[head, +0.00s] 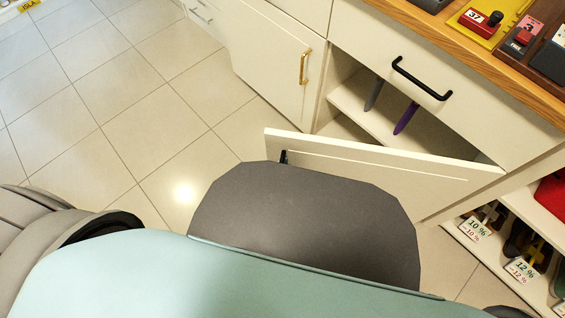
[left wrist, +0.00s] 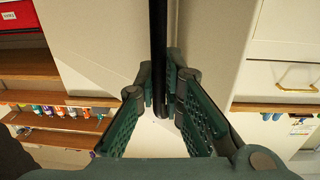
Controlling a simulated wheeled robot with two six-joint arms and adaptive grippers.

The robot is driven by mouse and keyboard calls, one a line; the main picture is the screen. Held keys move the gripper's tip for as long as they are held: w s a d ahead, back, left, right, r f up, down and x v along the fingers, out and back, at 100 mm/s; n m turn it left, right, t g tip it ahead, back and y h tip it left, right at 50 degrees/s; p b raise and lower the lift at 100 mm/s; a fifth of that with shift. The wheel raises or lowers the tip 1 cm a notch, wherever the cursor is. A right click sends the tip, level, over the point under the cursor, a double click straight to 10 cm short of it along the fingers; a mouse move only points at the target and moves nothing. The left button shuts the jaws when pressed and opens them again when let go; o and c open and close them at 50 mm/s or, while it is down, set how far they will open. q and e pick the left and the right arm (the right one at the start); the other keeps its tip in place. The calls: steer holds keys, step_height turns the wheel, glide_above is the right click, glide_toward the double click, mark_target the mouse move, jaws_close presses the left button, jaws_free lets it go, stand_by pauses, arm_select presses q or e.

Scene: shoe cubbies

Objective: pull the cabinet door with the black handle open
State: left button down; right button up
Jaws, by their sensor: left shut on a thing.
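The cream cabinet door (head: 385,170) stands swung out from its cabinet, with the opening visible behind its top edge in the head view. Its black handle (left wrist: 158,45) is a dark upright bar in the left wrist view. My left gripper (left wrist: 160,88) has green fingers shut around this bar, one on each side. In the head view only a small dark bit shows at the door's free end; my own body hides most of the door's front and the gripper. My right gripper is not in view.
A drawer with another black handle (head: 421,79) sits above the opening. A grey and a purple item (head: 405,118) stand inside. A closed door with a gold handle (head: 303,67) is to the left. Open tiled floor (head: 110,120) lies left; a low shelf with price tags (head: 522,268) is right.

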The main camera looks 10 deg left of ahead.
arm_select(q)
steer(key=shift+s, duration=0.35)
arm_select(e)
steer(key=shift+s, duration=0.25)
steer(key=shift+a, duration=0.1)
arm_select(q)
steer(key=c, duration=1.7)
jaws_free()
steer(key=shift+r, duration=0.1)
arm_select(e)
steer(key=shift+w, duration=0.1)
